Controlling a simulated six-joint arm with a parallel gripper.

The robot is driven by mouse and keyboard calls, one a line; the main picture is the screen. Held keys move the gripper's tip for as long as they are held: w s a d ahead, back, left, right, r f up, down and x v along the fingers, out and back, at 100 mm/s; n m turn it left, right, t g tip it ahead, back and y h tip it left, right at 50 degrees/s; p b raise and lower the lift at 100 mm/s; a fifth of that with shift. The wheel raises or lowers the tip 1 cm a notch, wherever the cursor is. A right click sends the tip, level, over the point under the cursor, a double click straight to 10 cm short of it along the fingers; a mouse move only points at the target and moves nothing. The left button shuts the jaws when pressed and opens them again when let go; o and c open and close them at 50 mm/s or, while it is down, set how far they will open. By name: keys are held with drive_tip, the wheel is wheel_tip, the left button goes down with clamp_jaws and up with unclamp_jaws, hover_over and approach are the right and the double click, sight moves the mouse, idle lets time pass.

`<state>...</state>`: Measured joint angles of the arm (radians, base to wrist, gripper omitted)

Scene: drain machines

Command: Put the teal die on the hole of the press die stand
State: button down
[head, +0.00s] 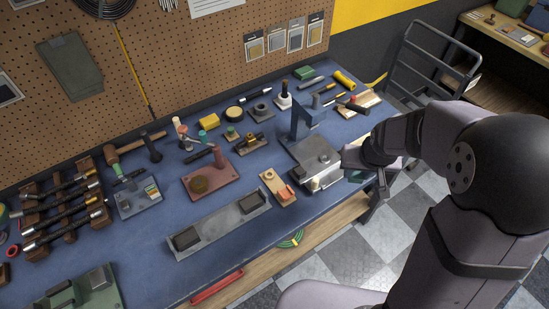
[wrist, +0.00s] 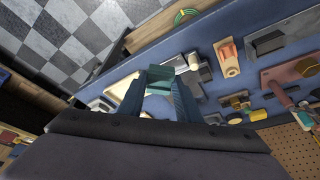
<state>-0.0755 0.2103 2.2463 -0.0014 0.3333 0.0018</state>
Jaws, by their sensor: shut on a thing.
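The teal die (wrist: 160,77) is a small block between my fingertips in the wrist view. My gripper (wrist: 158,88) is shut on it. In the head view my gripper (head: 352,160) hangs over the right front part of the bench, beside the steel base (head: 313,152) of the blue press (head: 304,122); the die cannot be clearly made out there. A pale block (head: 325,180) lies at the front of that base, partly beside my gripper. I cannot tell for sure which part is the die stand, and its hole cannot be made out.
A wooden block with an orange part (head: 278,188) and a grey tray (head: 220,222) lie left of the press. A red-based tool (head: 211,182) stands behind the tray. The bench's front edge is close to my arm. A cart (head: 432,62) stands at the right.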

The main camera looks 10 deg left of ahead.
drive_tip(key=a+f+n+b, duration=0.1)
drive_tip(key=a+f+b, duration=0.1)
drive_tip(key=a+f, duration=0.2)
drive_tip(key=a+f+n+y+b, duration=0.1)
drive_tip(key=a+f+n+b, duration=0.1)
drive_tip(key=a, duration=0.5)
drive_tip(key=a+f+n+b, duration=0.1)
drive_tip(key=a+f+b, duration=0.3)
drive_tip(key=a+f, duration=0.2)
drive_tip(key=shift+w+f+n+y, duration=0.1)
drive_tip(key=shift+w+n+y, duration=0.2)
drive_tip(key=shift+w, duration=0.1)
drive_tip(key=w+a+n+b, duration=0.15)
drive_tip(key=w+a, duration=0.25)
drive_tip(key=a, duration=0.4)
wheel_tip(320, 180, up, 6)
drive_tip(key=r+m, duration=0.1)
hover_over(269, 172)
drive_tip(key=shift+s+d+f+m, duration=0.15)
drive_tip(key=shift+s+f+m, duration=0.05)
drive_tip(key=shift+s+m, duration=0.2)
drive_tip(key=shift+s+d+f+m, duration=0.15)
drive_tip(key=shift+s+f+m, duration=0.1)
drive_tip(key=shift+s, duration=0.2)
drive_tip(key=shift+f+p, duration=1.7)
drive_tip(key=shift+f, duration=3.3)
